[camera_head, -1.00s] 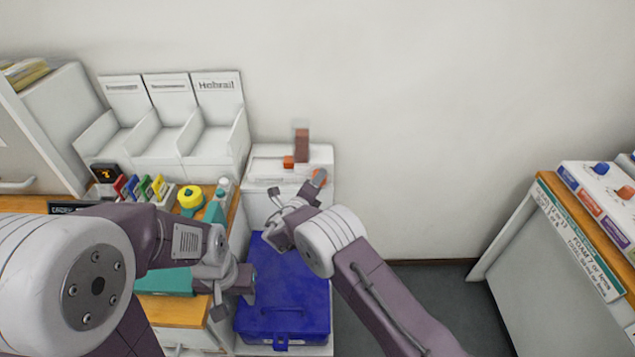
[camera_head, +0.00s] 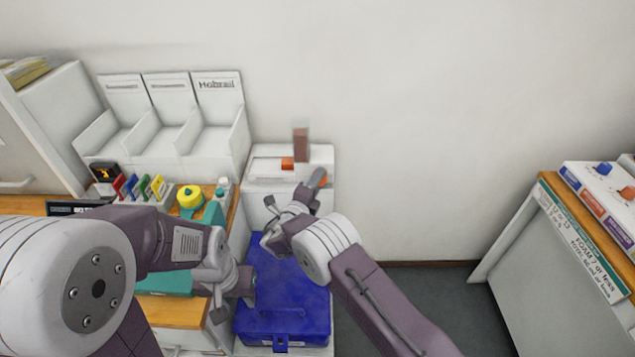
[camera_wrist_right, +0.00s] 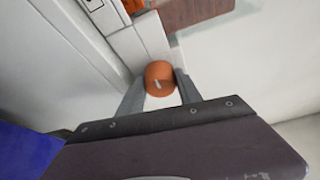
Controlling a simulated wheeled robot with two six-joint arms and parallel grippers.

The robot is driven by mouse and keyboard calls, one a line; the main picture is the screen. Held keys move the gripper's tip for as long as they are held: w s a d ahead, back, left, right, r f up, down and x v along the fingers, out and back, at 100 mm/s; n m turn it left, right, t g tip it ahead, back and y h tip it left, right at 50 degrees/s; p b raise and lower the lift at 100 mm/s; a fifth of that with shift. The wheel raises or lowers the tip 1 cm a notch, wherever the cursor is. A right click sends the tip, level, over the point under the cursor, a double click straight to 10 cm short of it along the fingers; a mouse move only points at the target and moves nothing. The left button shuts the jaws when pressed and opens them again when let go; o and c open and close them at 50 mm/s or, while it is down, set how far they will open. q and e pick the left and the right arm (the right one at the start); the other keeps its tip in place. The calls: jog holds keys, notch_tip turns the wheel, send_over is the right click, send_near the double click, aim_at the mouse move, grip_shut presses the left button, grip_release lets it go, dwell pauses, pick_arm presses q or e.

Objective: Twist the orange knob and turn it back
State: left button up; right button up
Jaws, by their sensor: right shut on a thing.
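The orange knob (camera_wrist_right: 159,78) is a short round cap with a pale mark on its face, on the front of a white unit. In the right wrist view it sits between the two grey fingers of my right gripper (camera_wrist_right: 161,90), which is shut on it. In the head view the right gripper (camera_head: 317,181) covers most of the knob (camera_head: 323,184). My left gripper (camera_head: 247,285) hangs beside the blue case, and its jaw opening is hard to make out.
The white unit (camera_head: 262,162) carries an orange block (camera_head: 287,163) and a brown upright piece (camera_head: 301,146). A blue case (camera_head: 290,310) lies below my right arm. A desk with a yellow-topped item (camera_head: 190,197) is at left. The floor at right is clear.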

jog(key=o, duration=1.4)
jog(key=shift+c, duration=0.2)
jog(key=shift+f, duration=0.1)
